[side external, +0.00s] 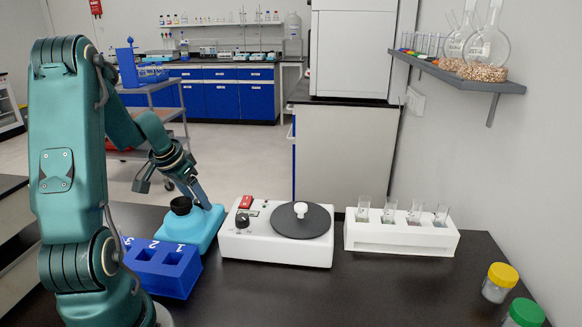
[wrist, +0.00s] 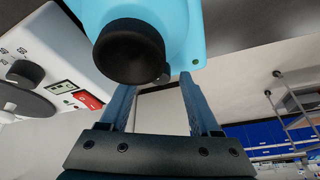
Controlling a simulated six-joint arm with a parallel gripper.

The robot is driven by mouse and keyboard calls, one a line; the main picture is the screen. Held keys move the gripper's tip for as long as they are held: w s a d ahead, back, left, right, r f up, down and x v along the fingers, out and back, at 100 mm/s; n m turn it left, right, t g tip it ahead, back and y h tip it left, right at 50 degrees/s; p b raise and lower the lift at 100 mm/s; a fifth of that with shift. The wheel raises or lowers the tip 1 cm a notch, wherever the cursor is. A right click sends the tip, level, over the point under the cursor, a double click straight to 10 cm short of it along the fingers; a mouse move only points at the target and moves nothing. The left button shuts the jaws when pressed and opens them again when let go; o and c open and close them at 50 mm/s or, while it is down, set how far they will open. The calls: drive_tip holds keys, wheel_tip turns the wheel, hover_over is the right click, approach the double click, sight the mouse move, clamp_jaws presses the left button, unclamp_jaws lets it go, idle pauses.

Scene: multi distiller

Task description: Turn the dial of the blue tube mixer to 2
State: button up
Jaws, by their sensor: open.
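The blue tube mixer (side external: 201,232) stands on the black table, left of a white device. Its black round cup (side external: 181,205) is on top; the mixer (wrist: 188,30) and cup (wrist: 130,52) fill the top of the wrist view. A small dark part (wrist: 164,75), possibly the dial, shows partly behind the cup; its markings and setting cannot be read. My gripper (side external: 174,194) is open and empty, at the mixer's back side. In the wrist view my gripper (wrist: 157,84) has its fingers spread either side of the small dark part, contact unclear.
A white device (side external: 275,252) with a dark disc, black knob and red switch stands close right of the mixer. A blue numbered block (side external: 172,278) is in front of the mixer. A white tube rack (side external: 400,238) and two capped jars (side external: 498,282) are farther right.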

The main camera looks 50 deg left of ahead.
drive_tip(key=shift+w+d+n+g+y, duration=0.1)
drive_tip(key=shift+n+g+y, duration=0.35)
drive_tip(key=shift+n, duration=1.1)
drive_tip(key=shift+w+d+n+g+y, duration=0.1)
drive_tip(key=shift+n+g+y, duration=0.35)
drive_tip(key=shift+n, duration=1.1)
drive_tip(key=n, duration=0.1)
drive_tip(key=n+g, duration=0.1)
drive_tip(key=n, duration=0.3)
drive_tip(key=shift+w+g+y, duration=0.25)
drive_tip(key=shift+g+y, duration=0.15)
drive_tip(key=shift+n, duration=0.3)
drive_tip(key=v, duration=0.4)
drive_tip(key=shift+d+r, duration=0.1)
drive_tip(key=shift+r, duration=0.3)
drive_tip(key=shift+w+d+r+t, duration=0.4)
drive_tip(key=shift+w+d+r, duration=0.4)
drive_tip(key=shift+r, duration=0.2)
drive_tip(key=w+d+r+m+t, duration=0.1)
drive_tip(key=d+r+m+t, duration=0.3)
drive_tip(key=d, duration=0.6)
drive_tip(key=s+d+m+h, duration=0.2)
drive_tip(key=s+d+m, duration=0.1)
drive_tip(key=d, duration=0.4)
drive_tip(key=s+d+r+m+t+h, duration=0.1)
drive_tip(key=s+d+m+h, duration=0.1)
drive_tip(key=s+d+m, duration=0.2)
drive_tip(key=shift+s+d+r+m, duration=0.2)
drive_tip(key=shift+s+d+m, duration=0.15)
drive_tip(key=shift+d+m, duration=1.1)
